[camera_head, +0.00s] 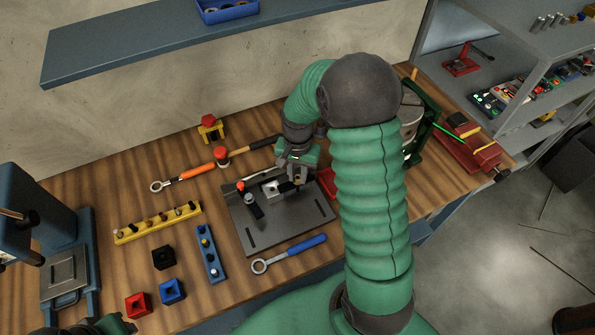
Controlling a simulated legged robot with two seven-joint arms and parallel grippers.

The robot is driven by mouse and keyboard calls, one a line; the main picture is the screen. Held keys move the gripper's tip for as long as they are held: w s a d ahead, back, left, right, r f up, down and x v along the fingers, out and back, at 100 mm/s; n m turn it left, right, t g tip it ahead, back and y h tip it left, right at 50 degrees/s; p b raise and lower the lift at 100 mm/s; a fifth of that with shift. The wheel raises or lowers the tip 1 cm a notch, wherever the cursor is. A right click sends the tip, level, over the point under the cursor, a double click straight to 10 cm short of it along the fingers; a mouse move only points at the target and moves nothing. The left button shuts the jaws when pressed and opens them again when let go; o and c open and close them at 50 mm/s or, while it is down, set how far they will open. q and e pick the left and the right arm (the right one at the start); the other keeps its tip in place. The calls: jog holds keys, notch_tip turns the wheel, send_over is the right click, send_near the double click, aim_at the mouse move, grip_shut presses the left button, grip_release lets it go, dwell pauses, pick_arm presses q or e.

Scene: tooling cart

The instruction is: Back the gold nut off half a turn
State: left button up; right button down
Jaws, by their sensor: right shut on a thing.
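My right gripper (298,177) reaches down from my green arm over the dark fixture plate (262,232) on the wooden bench. Its jaws are shut on a small gold piece, which looks like the gold nut (299,181), at the right side of a light metal block (273,189). The jaws hide most of the nut, so its threads and the part under it cannot be seen. A dark and green part of my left gripper (108,326) shows at the bottom left edge. Its fingers cannot be made out.
A blue-handled ring wrench (290,253) lies in front of the plate. A red-topped clamp (247,196) stands on its left part. An orange-handled tool (198,171) lies behind. Yellow (158,222) and blue (210,254) peg racks and small colored blocks are left. My arm hides the bench's right middle.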

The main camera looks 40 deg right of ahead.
jog(key=n+p, duration=0.2)
jog(key=n, duration=0.3)
jog(key=shift+r+n, duration=0.1)
jog(key=shift+n, duration=0.2)
jog(key=n+p, duration=0.2)
jog(key=n, duration=0.2)
jog(key=shift+n, duration=0.3)
jog(key=n+p, duration=0.2)
jog(key=n, duration=0.3)
jog(key=shift+p, duration=0.3)
jog(key=shift+n+p, duration=1.05)
jog(key=shift+n, duration=1.35)
jog(key=c, duration=1.6)
grip_release()
jog(key=o, duration=0.3)
jog(key=shift+w+f, duration=0.15)
jog(key=shift+f, duration=0.05)
jog(key=shift+o, duration=0.2)
jog(key=shift+r, duration=0.1)
